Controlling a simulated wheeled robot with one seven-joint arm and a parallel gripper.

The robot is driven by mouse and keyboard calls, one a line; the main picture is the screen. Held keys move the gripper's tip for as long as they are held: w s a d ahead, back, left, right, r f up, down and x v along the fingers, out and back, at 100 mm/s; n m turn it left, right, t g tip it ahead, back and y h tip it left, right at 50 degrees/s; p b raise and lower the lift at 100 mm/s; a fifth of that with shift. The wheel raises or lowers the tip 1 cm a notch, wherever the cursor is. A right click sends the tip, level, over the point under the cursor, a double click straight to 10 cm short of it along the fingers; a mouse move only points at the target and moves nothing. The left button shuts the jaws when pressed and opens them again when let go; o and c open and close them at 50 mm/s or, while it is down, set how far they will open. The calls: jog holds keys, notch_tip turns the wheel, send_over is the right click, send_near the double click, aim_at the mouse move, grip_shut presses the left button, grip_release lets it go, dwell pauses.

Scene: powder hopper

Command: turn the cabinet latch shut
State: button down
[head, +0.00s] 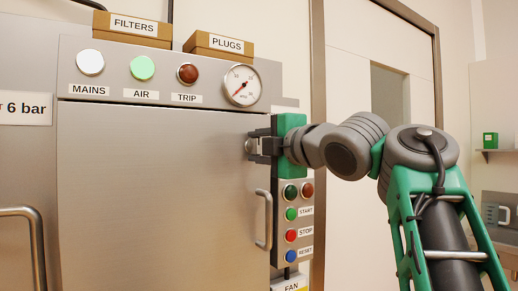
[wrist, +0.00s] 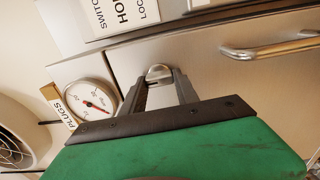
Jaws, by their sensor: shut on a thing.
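The cabinet latch (head: 248,147) is a small metal piece at the right edge of the large steel cabinet door (head: 150,190). In the wrist view the latch (wrist: 158,72) shows as a rounded silver knob between my fingertips. My gripper (head: 258,145) reaches in from the right and is shut on the latch. In the wrist view its two dark fingers (wrist: 159,82) stand on either side of the latch. The fingers hide most of the latch in the head view, so I cannot tell its exact angle.
A curved door handle (head: 264,220) stands out just below my gripper. A button panel (head: 291,225) is to its right. A gauge (head: 242,85) and several lamps are above. Boxes marked FILTERS (head: 131,28) and PLUGS (head: 218,45) sit on top.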

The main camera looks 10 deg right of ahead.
jog(key=c, duration=0.9)
grip_release()
jog(key=shift+s, duration=0.1)
jog(key=v, duration=0.7)
jog(key=shift+s+d, duration=0.1)
jog(key=shift+s, duration=0.15)
